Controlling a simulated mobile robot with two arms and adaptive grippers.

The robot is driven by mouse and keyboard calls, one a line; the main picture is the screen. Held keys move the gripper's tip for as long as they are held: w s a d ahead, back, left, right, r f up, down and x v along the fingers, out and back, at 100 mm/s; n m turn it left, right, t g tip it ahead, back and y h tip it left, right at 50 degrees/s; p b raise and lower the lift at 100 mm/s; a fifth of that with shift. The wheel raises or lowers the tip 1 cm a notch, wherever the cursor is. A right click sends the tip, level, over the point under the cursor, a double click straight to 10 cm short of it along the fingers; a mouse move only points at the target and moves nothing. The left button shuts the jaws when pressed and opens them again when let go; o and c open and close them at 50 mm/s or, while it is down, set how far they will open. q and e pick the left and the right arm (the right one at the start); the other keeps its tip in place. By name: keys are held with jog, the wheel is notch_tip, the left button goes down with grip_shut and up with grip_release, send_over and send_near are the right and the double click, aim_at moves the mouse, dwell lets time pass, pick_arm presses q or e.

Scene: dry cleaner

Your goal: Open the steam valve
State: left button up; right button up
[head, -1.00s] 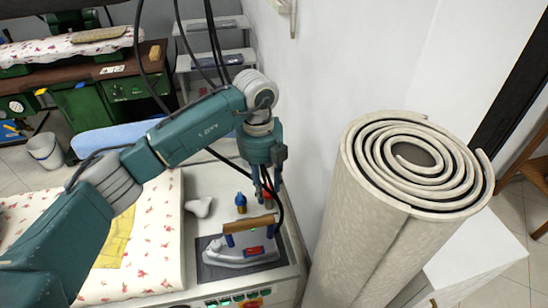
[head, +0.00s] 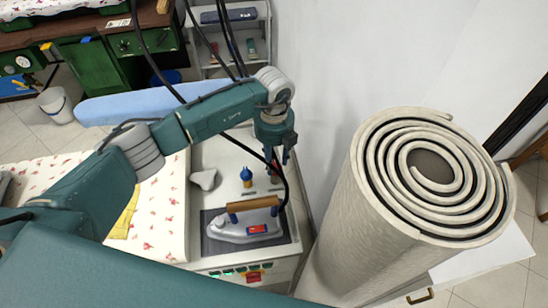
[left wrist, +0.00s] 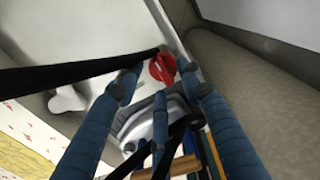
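The red steam valve handle (left wrist: 163,68) shows in the left wrist view, on the pale top of the ironing station. In the head view my gripper mostly hides it. My left gripper (head: 277,158) points down over the back right of the station. In the left wrist view my left gripper's fingers (left wrist: 158,88) are spread, with the red handle just beyond the tips and between them. I cannot tell whether a finger touches it. The gripper is open with nothing held. My right gripper is not in view.
A steam iron (head: 245,229) with a wooden handle rests in front of the valve. A small blue and orange item (head: 246,176) and a white item (head: 204,179) stand to its left. A tall rolled carpet (head: 345,220) stands close on the right. The wall is just behind.

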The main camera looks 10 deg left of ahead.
pick_arm(q)
jog(key=shift+s+f, duration=0.1)
jog(key=shift+f, duration=0.45)
jog(key=c, duration=0.5)
grip_shut()
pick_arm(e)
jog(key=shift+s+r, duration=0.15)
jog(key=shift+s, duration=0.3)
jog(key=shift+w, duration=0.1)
